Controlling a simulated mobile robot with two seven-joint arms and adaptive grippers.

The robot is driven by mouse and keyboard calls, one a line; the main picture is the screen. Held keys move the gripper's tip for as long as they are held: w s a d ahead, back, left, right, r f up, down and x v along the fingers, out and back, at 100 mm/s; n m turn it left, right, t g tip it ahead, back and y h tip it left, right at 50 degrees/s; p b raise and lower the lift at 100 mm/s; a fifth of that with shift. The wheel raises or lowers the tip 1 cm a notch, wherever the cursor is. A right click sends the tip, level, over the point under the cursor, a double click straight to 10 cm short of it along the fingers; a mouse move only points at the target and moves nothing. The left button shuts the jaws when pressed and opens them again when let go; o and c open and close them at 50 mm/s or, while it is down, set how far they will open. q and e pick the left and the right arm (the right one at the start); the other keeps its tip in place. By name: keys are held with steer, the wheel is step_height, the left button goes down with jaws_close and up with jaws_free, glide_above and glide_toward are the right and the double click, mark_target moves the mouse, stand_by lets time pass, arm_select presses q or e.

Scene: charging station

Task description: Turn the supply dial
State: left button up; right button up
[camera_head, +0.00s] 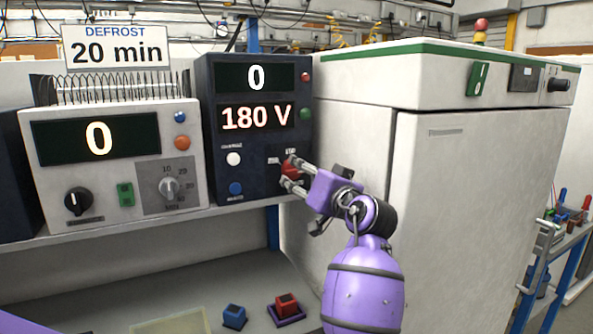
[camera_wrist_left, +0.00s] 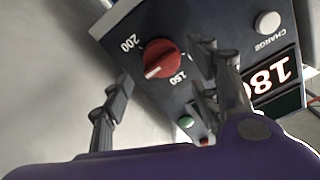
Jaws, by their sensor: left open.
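The supply dial (camera_head: 290,169) is a red knob at the lower right of the dark supply unit (camera_head: 219,143), whose displays read 0 and 180 V. My left gripper (camera_head: 287,172) is open in front of the unit, its fingertips on either side of the dial and partly covering it. In the left wrist view the dial (camera_wrist_left: 160,57) shows between the two fingers of my gripper (camera_wrist_left: 163,75). Its white pointer lies between the 200 and 150 marks. I cannot tell whether the fingers touch it. My right gripper is not in view.
A beige unit (camera_head: 100,185) with a 0 display and two knobs stands left of the supply, under a "DEFROST 20 min" sign (camera_head: 116,47). A large white cabinet (camera_head: 480,200) stands close on the right. Blue (camera_head: 234,316) and red (camera_head: 286,305) blocks sit on the lower surface.

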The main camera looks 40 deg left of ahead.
mark_target(298, 172)
arm_select(q)
steer(key=shift+x, duration=2.25)
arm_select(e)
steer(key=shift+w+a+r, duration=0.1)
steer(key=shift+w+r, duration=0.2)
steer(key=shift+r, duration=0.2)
arm_select(q)
steer(key=c, duration=1.1)
steer(key=shift+p, duration=0.45)
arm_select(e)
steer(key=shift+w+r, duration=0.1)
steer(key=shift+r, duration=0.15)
